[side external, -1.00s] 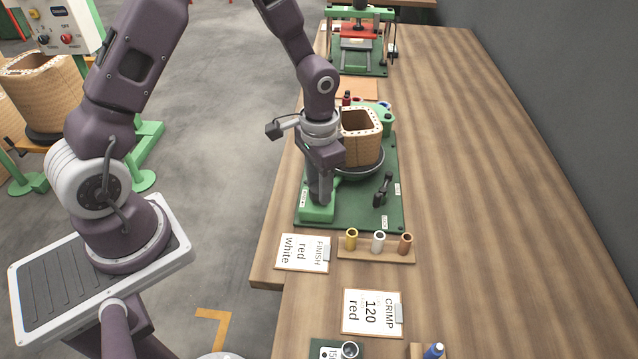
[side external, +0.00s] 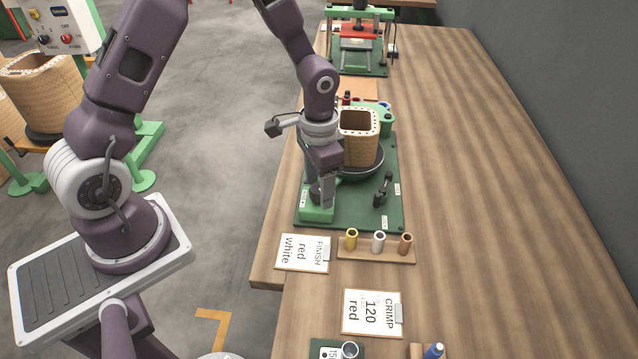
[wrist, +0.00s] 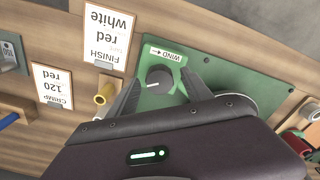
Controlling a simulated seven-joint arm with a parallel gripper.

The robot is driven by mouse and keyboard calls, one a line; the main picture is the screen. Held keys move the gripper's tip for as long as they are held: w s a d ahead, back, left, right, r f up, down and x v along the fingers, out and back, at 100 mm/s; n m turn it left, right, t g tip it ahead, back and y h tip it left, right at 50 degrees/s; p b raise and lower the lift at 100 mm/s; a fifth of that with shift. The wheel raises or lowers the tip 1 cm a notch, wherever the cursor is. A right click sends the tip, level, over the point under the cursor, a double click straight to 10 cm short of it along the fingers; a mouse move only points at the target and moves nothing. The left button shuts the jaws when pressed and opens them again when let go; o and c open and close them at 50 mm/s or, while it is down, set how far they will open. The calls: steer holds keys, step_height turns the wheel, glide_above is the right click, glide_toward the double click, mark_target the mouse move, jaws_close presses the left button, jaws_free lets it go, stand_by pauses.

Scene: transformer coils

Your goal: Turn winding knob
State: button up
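The winding knob (wrist: 160,77) is a round dark grey knob with a white pointer mark. It sits on a green box (side external: 316,214) beside a white "WIND" label (wrist: 165,53) with an arrow. In the wrist view my gripper (wrist: 160,80) is open, with one finger on each side of the knob and a visible gap on both sides. In the side view my gripper (side external: 323,196) points down at the green box and mostly hides the knob. A tan wound coil (side external: 360,150) stands on a dark round plate (side external: 362,172) behind the gripper.
A black hand crank (side external: 383,190) stands on the green base (side external: 350,217). A wooden rack (side external: 350,252) with yellow, white and copper tubes is in front. "FINISH red white" (side external: 303,253) and "CRIMP 120 red" (side external: 372,312) cards lie nearby. The table's right side is clear.

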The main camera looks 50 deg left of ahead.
mark_target(319, 188)
step_height(319, 188, up, 7)
steer(key=shift+r, duration=0.1)
stand_by(0.4)
steer(key=s+r+n+t+y, duration=0.1)
steer(key=s+r, duration=0.3)
steer(key=r, duration=0.3)
steer(key=s+r+n+t, duration=0.1)
steer(key=s+r+t, duration=0.1)
steer(key=s+r, duration=0.4)
steer(key=s+d+r+n+t+h, duration=0.1)
steer(key=s+r, duration=0.3)
steer(key=s, duration=0.6)
steer(key=shift+r+t, duration=0.35)
steer(key=shift+t, duration=0.45)
steer(key=shift+w, duration=0.1)
steer(key=shift+c, duration=0.2)
